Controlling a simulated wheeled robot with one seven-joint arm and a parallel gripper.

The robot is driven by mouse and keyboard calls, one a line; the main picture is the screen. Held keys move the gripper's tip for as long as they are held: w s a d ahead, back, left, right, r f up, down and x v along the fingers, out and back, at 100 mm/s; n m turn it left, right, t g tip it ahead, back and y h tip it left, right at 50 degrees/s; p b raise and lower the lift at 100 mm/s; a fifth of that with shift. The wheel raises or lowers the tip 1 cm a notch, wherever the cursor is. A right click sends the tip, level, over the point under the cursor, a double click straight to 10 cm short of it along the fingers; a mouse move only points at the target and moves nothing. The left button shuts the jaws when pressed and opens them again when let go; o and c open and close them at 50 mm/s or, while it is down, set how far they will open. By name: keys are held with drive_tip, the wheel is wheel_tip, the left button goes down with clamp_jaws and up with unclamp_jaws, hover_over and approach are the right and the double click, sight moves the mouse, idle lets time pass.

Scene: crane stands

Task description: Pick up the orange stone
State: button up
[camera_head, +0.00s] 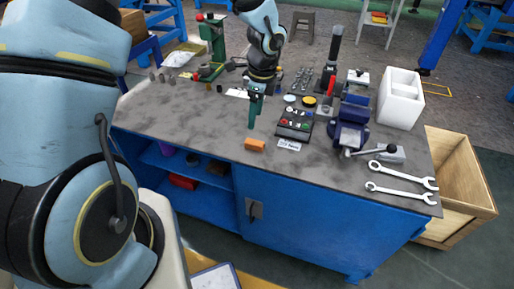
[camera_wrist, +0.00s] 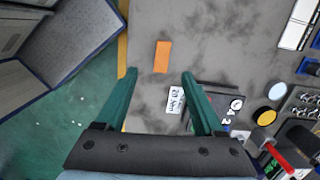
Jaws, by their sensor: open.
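The orange stone (camera_head: 255,144) is a small orange block lying flat on the grey top of the blue workbench (camera_head: 190,125), near its front edge. In the wrist view the orange stone (camera_wrist: 162,57) lies beyond the fingertips, roughly in line with the gap between them. My gripper (camera_head: 253,124) is above the bench, just behind the stone in the head view. In the wrist view my gripper (camera_wrist: 158,73) shows two green fingers spread apart with nothing between them. The fingers do not touch the stone.
A white label card (camera_head: 289,144) and a black button panel (camera_head: 295,122) are right of the stone. The bench top left of the stone is mostly clear.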

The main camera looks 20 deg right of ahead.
hover_over(255, 142)
drive_tip(key=shift+m, duration=0.3)
drive_tip(key=f, duration=0.5)
drive_tip(key=shift+s+d+f+p, duration=0.2)
drive_tip(key=shift+s+p, duration=0.15)
drive_tip(key=shift+s, duration=0.05)
drive_tip(key=shift+w+a+f+p, duration=0.2)
drive_tip(key=shift+f+p, duration=0.25)
drive_tip(key=shift+f, duration=1)
drive_tip(key=shift+w+a+f+p, duration=0.15)
drive_tip(key=shift+f+p, duration=0.3)
drive_tip(key=shift+f, duration=1)
drive_tip(key=shift+d, duration=0.1)
clamp_jaws()
